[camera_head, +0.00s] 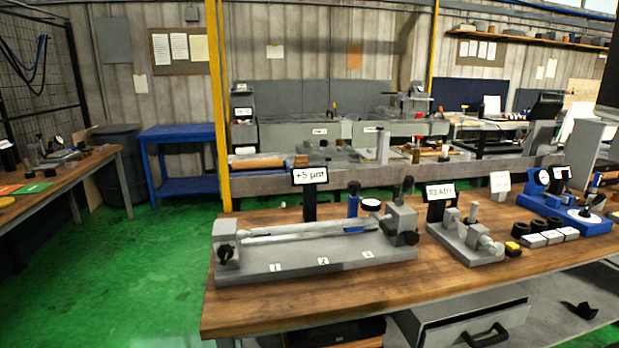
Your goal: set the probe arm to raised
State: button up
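A grey bench fixture (300,262) with positions marked 1, 2 and 3 stands on the wooden workbench and holds a long shaft (310,230) lengthwise. Behind the shaft are a blue upright piece (353,202) and a small round dial (371,205). A dark-knobbed upright lever (406,187) stands at the fixture's right end block. At the right, a blue gauge stand (570,215) carries another dial (543,177). No part is labelled as the probe arm, and I cannot tell which one it is or its setting. My gripper is not in view.
A "+5 µm" display (310,176) stands behind the fixture. A second grey device (466,238) with a "READY" display (440,191) is to its right. Small blocks (534,241) lie at the front right. A yellow post (219,110) rises behind the bench. Green floor (130,270) is clear at left.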

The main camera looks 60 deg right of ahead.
aim_at(373, 206)
jog(key=z, duration=1.6)
jog(key=k+l+u, duration=0.25)
jog(key=l, duration=0.2)
